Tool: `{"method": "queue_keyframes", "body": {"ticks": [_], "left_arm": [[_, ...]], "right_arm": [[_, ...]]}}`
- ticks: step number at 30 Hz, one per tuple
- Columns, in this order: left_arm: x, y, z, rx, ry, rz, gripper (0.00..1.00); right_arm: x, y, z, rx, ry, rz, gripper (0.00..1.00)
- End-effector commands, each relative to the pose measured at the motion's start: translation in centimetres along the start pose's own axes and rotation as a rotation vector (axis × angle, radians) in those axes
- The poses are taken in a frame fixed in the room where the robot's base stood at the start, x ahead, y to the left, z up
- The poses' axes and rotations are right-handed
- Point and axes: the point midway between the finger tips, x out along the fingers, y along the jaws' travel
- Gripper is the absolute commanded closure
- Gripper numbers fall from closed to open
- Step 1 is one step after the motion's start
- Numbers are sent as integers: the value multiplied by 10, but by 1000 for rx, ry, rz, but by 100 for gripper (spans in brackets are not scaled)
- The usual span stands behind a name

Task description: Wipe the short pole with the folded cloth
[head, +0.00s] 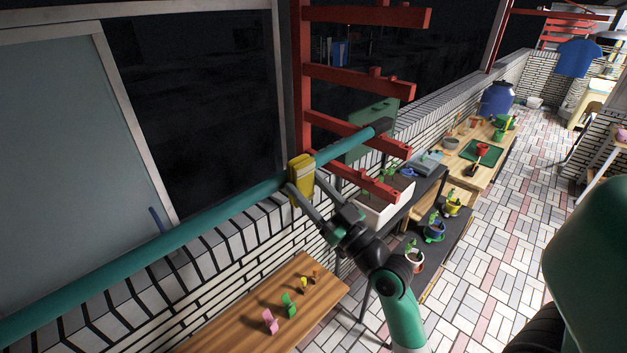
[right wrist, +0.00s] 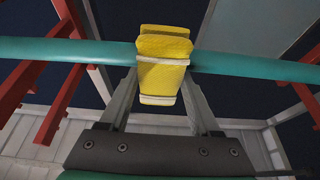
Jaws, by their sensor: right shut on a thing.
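The pole (head: 217,211) is teal and runs from the lower left up to a dark end cap near the red rack in the head view. It also crosses the right wrist view (right wrist: 60,51) from side to side. The folded cloth (head: 301,179) is yellow with a pale edge and sits over the pole, touching it. In the right wrist view the cloth (right wrist: 163,75) hides the pole's middle. My right gripper (head: 302,191) is shut on the cloth, one finger on each side. My left gripper is not in view.
A red rack (head: 362,82) stands behind the pole's far end. A wooden bench (head: 262,302) with several small coloured clips is below. A dark plant table (head: 447,245) with potted plants stands right of my arm. Tiled floor (head: 520,235) is open at right.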

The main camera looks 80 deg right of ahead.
Motion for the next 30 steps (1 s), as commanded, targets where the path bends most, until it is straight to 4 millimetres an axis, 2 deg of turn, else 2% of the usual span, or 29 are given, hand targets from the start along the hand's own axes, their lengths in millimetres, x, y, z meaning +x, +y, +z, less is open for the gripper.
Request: {"method": "queue_keyframes", "body": {"ticks": [4,13,19,23,30], "left_arm": [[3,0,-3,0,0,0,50],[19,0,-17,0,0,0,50],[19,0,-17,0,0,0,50],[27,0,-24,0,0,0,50],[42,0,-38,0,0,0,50]], "right_arm": [[1,-4,-1,1,-2,0,81],[3,-34,-1,2,-4,-2,81],[2,-37,2,1,-2,-1,81],[4,-44,0,3,-8,0,81],[2,-67,0,0,-8,-1,81]]}}
